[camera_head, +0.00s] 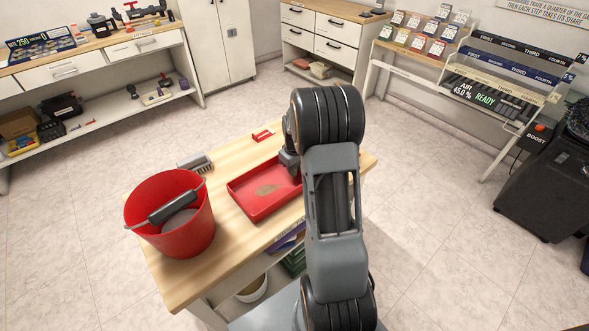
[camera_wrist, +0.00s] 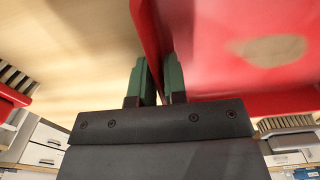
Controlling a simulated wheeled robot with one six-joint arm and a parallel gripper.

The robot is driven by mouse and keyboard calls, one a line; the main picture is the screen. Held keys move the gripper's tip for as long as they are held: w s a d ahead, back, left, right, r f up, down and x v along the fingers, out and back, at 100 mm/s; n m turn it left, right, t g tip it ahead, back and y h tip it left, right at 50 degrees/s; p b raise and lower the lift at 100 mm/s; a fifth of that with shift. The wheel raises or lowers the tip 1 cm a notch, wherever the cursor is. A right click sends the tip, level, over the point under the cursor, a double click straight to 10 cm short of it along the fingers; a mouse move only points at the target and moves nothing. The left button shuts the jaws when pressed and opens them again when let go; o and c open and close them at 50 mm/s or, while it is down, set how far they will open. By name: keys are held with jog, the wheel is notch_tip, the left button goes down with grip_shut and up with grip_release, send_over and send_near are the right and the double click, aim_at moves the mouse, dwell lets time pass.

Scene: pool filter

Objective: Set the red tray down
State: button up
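The red tray (camera_head: 240,196) is at the middle of the wooden table, with a tan patch of grit on its floor. It looks about level; I cannot tell whether its base touches the tabletop. My gripper (camera_head: 292,170) is at the tray's far right side, its fingertips mostly hidden by my arm. In the wrist view, the green fingers of my gripper (camera_wrist: 156,82) stand on either side of the tray's red wall (camera_wrist: 150,30) and look closed on it. The tray's floor (camera_wrist: 215,70) spreads to the right there.
A red bucket (camera_head: 170,242) with a grey handle stands left of the tray on the wooden table (camera_head: 215,262). A grey brush (camera_head: 194,162) and a small red item (camera_head: 263,135) lie beyond the tray. Bare tabletop shows between bucket and tray.

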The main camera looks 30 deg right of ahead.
jog(key=o, duration=0.3)
jog(key=shift+r, duration=0.1)
notch_tip(320, 180, up, 11)
jog(key=s+a+r+t, duration=0.1)
jog(key=s+a+r, duration=0.5)
jog(key=a, duration=0.5)
jog(key=s+a+f+m+t, duration=0.1)
jog(key=s+a+t, duration=0.1)
jog(key=s+a, duration=0.6)
jog(key=shift+s+p, duration=0.35)
jog(key=shift+s, duration=1)
